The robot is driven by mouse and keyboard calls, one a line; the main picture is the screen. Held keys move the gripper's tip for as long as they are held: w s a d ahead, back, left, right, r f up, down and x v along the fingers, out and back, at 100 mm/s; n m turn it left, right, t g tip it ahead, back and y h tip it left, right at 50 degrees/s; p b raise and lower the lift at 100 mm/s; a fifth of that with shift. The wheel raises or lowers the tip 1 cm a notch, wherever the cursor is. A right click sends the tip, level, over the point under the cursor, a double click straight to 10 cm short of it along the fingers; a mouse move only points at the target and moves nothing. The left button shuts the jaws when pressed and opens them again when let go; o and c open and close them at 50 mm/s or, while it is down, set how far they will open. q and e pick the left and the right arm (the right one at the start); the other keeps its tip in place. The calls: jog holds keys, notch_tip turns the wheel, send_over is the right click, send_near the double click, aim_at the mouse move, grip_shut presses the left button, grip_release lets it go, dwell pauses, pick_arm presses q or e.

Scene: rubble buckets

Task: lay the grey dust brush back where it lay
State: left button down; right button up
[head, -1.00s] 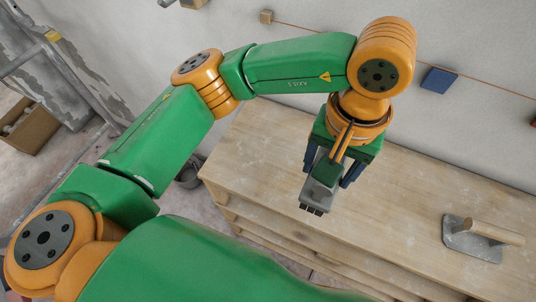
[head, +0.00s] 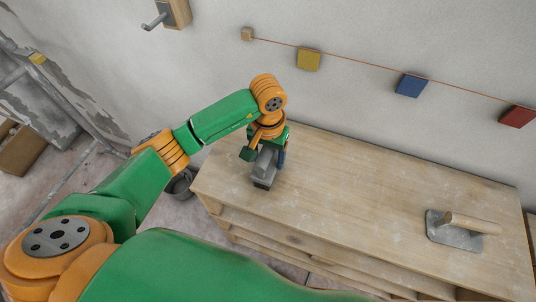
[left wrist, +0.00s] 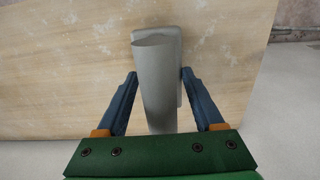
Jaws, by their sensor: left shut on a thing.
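The grey dust brush (head: 266,164) is in my left gripper (head: 271,159), at the left end of the wooden bench top (head: 345,190). Its dark bristle end points toward the front edge. In the left wrist view my left gripper (left wrist: 158,75) has its blue fingers on either side of the grey brush (left wrist: 157,85), with the bench top behind it. I cannot tell whether the bristles touch the wood. My right gripper is not in view.
A plastering trowel (head: 460,230) with a wooden handle lies at the right of the bench. The bench middle is clear. Yellow (head: 308,59), blue (head: 411,85) and red (head: 516,117) blocks are on the wall along a cord. A bucket (head: 181,184) stands left of the bench.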

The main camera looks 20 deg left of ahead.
pick_arm(q)
jog(key=shift+f, duration=0.15)
jog(key=shift+f+b, duration=0.2)
jog(key=shift+b, duration=0.2)
grip_release()
